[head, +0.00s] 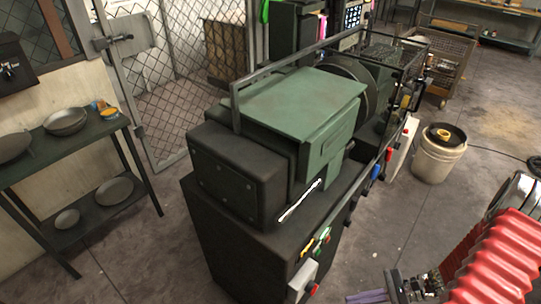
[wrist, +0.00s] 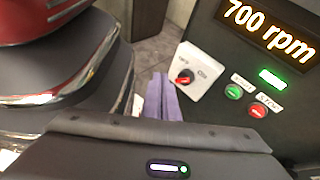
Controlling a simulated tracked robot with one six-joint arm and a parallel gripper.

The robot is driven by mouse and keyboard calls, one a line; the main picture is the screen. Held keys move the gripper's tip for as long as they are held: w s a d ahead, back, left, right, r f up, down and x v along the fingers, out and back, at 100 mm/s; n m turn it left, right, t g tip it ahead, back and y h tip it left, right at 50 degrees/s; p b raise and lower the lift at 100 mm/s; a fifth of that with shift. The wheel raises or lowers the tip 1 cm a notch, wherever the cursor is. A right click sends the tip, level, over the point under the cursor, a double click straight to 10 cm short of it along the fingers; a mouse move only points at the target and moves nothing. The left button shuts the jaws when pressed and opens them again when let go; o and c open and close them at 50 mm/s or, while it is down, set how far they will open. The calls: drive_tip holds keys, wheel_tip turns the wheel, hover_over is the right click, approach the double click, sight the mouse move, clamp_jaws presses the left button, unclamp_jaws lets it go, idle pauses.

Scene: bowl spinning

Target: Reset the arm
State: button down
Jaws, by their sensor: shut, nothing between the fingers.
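My gripper (head: 368,297) shows at the bottom right of the head view, in front of and to the right of the lathe, with its purple fingers pointing left. My arm's red ribbed cover (head: 493,262) fills the lower right corner. In the wrist view the purple fingers of my gripper (wrist: 161,92) lie close together, shut and empty. They appear just left of a white switch box (wrist: 201,72) with a red knob, apparently apart from it. Part of the fingers is hidden behind the wrist housing.
The green and black lathe (head: 305,105) fills the middle. A 700 rpm display (wrist: 268,28) is lit above a green button (wrist: 233,91) and a red button (wrist: 258,110). A bucket (head: 439,158) stands right. A shelf (head: 95,132) with bowls stands left. Floor is clear between lathe and bucket.

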wheel_tip(320, 180, up, 23)
drive_tip(key=n+g+h, duration=0.1)
drive_tip(key=n+h, duration=1)
drive_tip(key=n, duration=0.1)
drive_tip(key=s+a+r+n+t+h, duration=0.1)
drive_tip(key=a+r+n+t, duration=0.1)
drive_tip(key=a+r, duration=0.3)
drive_tip(key=s+a+r+n+t+h, duration=0.1)
drive_tip(key=a+r+n+t, duration=0.2)
drive_tip(key=r, duration=0.8)
drive_tip(key=shift+a+r+t, duration=0.35)
drive_tip(key=shift+a+t, duration=0.25)
drive_tip(key=shift+a, duration=0.45)
